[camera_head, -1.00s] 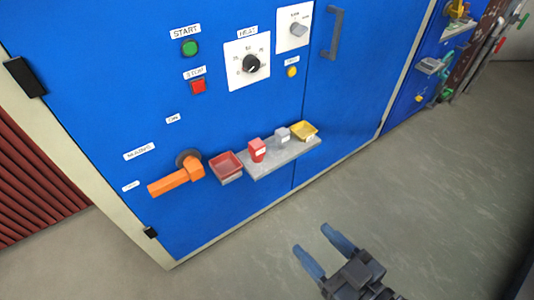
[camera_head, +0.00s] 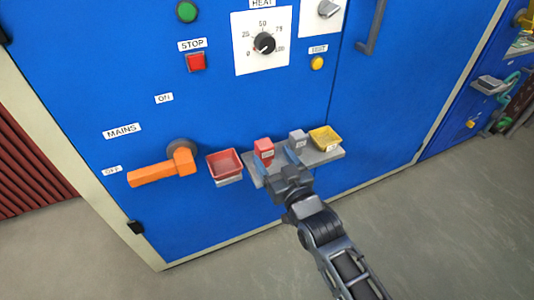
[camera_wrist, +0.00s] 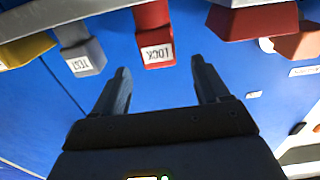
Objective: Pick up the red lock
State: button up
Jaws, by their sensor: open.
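The red lock (camera_head: 263,150) is a small red block with a white label, standing on the grey shelf (camera_head: 322,158) of the blue cabinet. In the wrist view the red lock (camera_wrist: 154,30) shows upside down, its label reading LOCK. My gripper (camera_head: 284,172) is at the shelf's front edge, close to the lock. In the wrist view my gripper (camera_wrist: 160,70) is open and empty. The lock lies just beyond the fingertips, roughly in line with the gap between them.
A grey block labelled TEST (camera_head: 297,141) stands to the lock's right, with a yellow tray (camera_head: 325,137) beyond it. A red tray (camera_head: 225,165) is to the left, then an orange handle (camera_head: 150,173). Buttons and a dial (camera_head: 264,43) sit above. The floor in front is clear.

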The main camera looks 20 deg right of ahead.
aim_at(268, 151)
jog(key=w, duration=0.6)
jog(key=shift+f+b, duration=0.15)
jog(key=shift+b, duration=0.2)
jog(key=c, duration=1)
jog(key=shift+c, duration=0.5)
